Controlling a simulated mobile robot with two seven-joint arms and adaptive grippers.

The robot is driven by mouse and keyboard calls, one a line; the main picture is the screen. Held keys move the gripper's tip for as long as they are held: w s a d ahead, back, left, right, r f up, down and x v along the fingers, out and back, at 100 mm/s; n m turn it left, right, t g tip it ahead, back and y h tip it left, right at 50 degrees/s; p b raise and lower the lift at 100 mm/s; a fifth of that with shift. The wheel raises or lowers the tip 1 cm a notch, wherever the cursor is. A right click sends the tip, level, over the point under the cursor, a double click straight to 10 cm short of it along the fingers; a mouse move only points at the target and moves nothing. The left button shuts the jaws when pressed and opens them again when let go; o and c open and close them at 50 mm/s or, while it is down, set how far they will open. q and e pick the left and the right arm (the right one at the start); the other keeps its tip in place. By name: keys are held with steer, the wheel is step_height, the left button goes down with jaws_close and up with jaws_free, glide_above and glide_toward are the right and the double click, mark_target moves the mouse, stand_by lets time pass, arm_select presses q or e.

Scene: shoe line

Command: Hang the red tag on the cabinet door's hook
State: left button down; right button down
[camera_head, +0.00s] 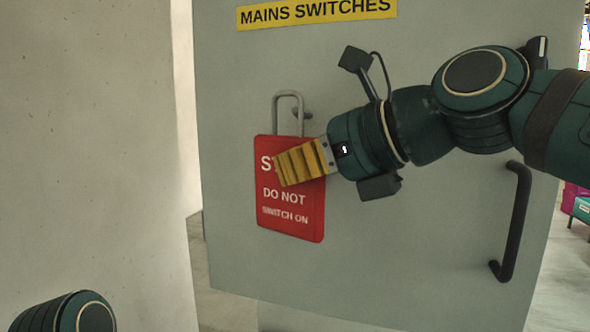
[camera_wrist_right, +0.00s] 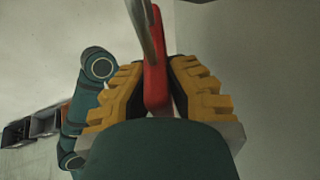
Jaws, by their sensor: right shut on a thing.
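The red tag (camera_head: 290,215) hangs upright in front of the grey cabinet door (camera_head: 420,240), with white lettering partly covered by my fingers. A grey metal loop (camera_head: 288,96) stands up from its top edge. The door's small dark hook (camera_head: 303,114) shows beside the loop's right leg; I cannot tell whether it passes through the loop. My right gripper (camera_head: 282,168) is shut on the tag's upper part. In the right wrist view the tag (camera_wrist_right: 156,80) is edge-on between the yellow fingers, with the loop (camera_wrist_right: 142,28) above it. My left gripper is out of view.
A yellow "MAINS SWITCHES" label (camera_head: 316,12) is above the hook. A black door handle (camera_head: 517,215) stands out at the door's right side. A pale wall (camera_head: 90,150) fills the left. Dark bins (camera_wrist_right: 30,125) show at the left of the wrist view.

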steer(key=w, duration=0.1)
steer(key=w+d+f, duration=0.1)
steer(key=w, duration=0.3)
steer(key=shift+d+f+b, duration=0.2)
steer(key=shift+d+b, duration=0.15)
steer(key=shift+b, duration=0.05)
stand_by(0.7)
steer(key=c, duration=1.2)
jaws_free()
steer(key=shift+o, duration=0.7)
steer(key=shift+s, duration=0.1)
steer(key=shift+d, duration=0.1)
